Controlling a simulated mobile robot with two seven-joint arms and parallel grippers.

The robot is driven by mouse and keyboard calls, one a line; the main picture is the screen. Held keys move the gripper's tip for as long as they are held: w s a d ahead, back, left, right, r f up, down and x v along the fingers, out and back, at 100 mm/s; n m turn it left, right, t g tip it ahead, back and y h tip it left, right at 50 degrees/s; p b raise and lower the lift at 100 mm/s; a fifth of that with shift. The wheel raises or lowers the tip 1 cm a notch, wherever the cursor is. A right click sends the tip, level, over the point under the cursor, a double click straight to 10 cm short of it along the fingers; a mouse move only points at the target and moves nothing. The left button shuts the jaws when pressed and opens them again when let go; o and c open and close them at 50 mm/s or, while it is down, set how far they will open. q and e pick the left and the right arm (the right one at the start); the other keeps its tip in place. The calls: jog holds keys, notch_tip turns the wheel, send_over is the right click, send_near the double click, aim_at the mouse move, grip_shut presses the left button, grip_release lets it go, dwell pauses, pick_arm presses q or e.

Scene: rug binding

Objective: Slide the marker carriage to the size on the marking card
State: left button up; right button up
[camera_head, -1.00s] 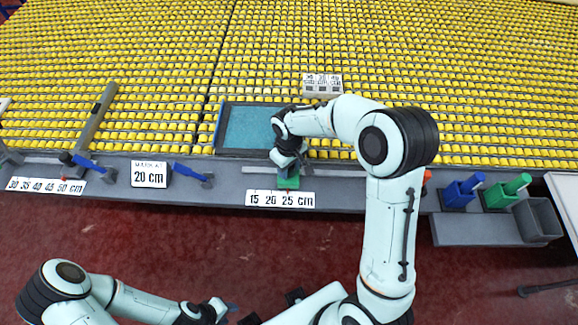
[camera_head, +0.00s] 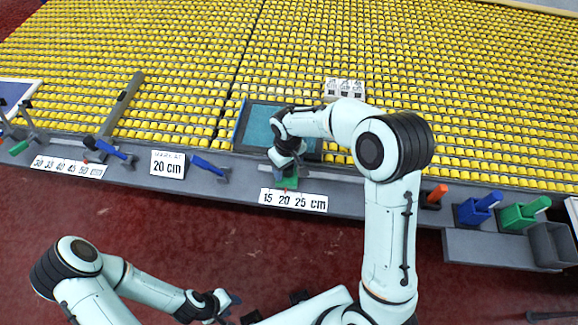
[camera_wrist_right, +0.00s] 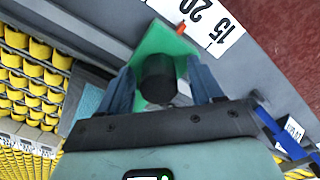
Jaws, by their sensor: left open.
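The green marker carriage (camera_head: 287,183) is on the rail above the white 15 20 25 cm scale (camera_head: 293,200). Its small orange pointer (camera_wrist_right: 181,29) stands at about the 20. The marking card (camera_head: 167,164) reads 20 cm. My right gripper (camera_head: 286,171) is down at the carriage. In the right wrist view its two fingers (camera_wrist_right: 163,83) stand on either side of the carriage's dark round knob (camera_wrist_right: 157,82), with green showing between knob and fingers. My left gripper (camera_head: 233,301) is open and empty, low in front of the bench.
A second scale (camera_head: 68,167) reading 30 to 50 cm is at the left. Blue-handled tools (camera_head: 208,166) lie along the bench edge. Blue (camera_head: 475,211) and green (camera_head: 520,214) holders stand at the right. Yellow rows fill the bed behind.

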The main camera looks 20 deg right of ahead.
pick_arm(q)
jog(key=shift+w+r+p, duration=0.45)
jog(key=shift+w+r, duration=0.05)
jog(key=shift+r, duration=0.1)
pick_arm(e)
notch_tip(320, 180, up, 14)
jog(key=shift+f, duration=0.25)
